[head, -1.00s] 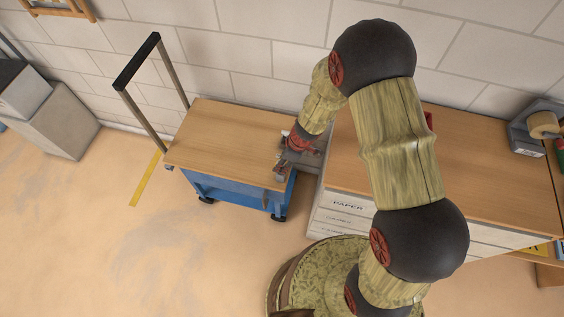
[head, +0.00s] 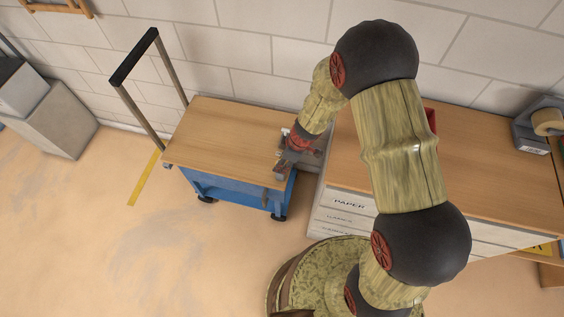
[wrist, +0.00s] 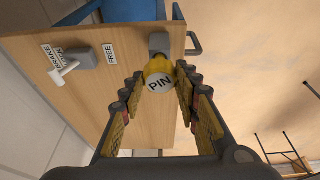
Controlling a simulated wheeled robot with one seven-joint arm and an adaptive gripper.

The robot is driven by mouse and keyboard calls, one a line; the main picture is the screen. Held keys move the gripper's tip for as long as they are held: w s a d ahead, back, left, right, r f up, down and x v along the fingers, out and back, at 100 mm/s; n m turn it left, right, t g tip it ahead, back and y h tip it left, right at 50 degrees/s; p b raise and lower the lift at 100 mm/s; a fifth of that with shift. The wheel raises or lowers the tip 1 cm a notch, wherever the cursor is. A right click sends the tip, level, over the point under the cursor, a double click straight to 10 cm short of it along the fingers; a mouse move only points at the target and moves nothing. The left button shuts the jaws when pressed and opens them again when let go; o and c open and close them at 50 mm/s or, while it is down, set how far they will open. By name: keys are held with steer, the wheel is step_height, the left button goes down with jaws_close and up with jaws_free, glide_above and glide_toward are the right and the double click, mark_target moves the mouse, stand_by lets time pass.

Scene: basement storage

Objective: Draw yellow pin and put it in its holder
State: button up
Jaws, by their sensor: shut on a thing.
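The yellow pin (wrist: 157,65) shows in the wrist view, with a round white end marked PIN facing the camera. My gripper (wrist: 160,78) is shut on it, one finger on each side. In the wrist view a grey block (wrist: 159,42) sits directly behind the pin, near the edge of the wooden top; whether the pin is still inside it is hidden. In the head view my gripper (head: 284,168) is at the right end of the cart's wooden top (head: 220,135), and the pin cannot be made out there. I cannot identify the pin's holder.
A grey block with a white lever (wrist: 64,74) stands beside labels reading BRAKE LOCK and FREE (wrist: 109,54). The blue cart (head: 235,190) has an upright handle (head: 135,60). A wooden-topped cabinet (head: 345,165) stands close on the right. Floor at the front left is clear.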

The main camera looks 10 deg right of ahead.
steer(key=shift+f+b, duration=1.5)
steer(key=shift+b, duration=0.25)
steer(key=o, duration=1.3)
steer(key=shift+o, duration=0.4)
steer(key=shift+r, duration=0.2)
steer(key=v, duration=1.1)
steer(key=shift+d+r, duration=0.2)
steer(key=shift+r, duration=0.15)
